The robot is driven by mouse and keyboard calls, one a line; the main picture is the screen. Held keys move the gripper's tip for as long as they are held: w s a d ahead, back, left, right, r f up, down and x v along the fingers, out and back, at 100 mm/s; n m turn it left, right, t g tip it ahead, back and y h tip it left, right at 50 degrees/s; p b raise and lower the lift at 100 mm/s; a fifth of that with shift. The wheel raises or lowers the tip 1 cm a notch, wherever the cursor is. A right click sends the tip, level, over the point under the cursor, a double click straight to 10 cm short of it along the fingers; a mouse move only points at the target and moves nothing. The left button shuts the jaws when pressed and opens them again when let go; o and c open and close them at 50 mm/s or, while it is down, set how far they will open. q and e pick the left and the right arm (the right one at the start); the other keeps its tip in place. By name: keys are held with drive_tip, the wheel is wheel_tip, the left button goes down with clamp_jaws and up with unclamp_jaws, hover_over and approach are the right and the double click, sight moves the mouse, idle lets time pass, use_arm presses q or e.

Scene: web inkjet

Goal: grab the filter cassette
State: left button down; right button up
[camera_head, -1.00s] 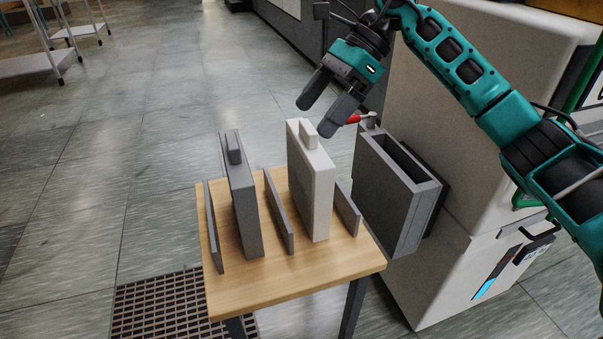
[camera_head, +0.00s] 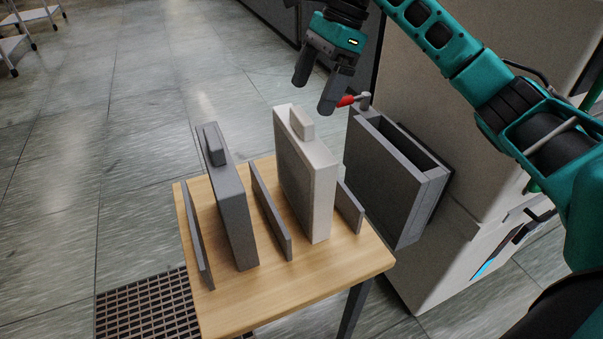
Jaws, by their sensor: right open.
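Two upright cassettes with top handles stand on a small wooden table (camera_head: 318,279). One is white (camera_head: 307,180), on the right, and one is dark grey (camera_head: 232,213), on the left. The frames do not show which is the filter cassette the task names. Grey upright dividers, such as the middle one (camera_head: 270,212), stand between and beside them. My right gripper (camera_head: 313,97) is open and empty, above and behind the white cassette's handle (camera_head: 301,123), apart from it. My left gripper is out of view.
A grey open-topped housing (camera_head: 396,185) with a red-tipped lever (camera_head: 350,100) is fixed to the large beige machine (camera_head: 420,270), right of the table. A floor grate (camera_head: 150,308) lies at lower left.

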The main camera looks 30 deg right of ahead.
sight(303, 114)
drive_tip(key=x, duration=0.5)
drive_tip(key=shift+w+d+f+b, duration=0.1)
drive_tip(key=shift+w+b, duration=0.05)
drive_tip(key=shift+b, duration=0.25)
drive_tip(key=shift+c, duration=0.2)
drive_tip(key=c, duration=1.7)
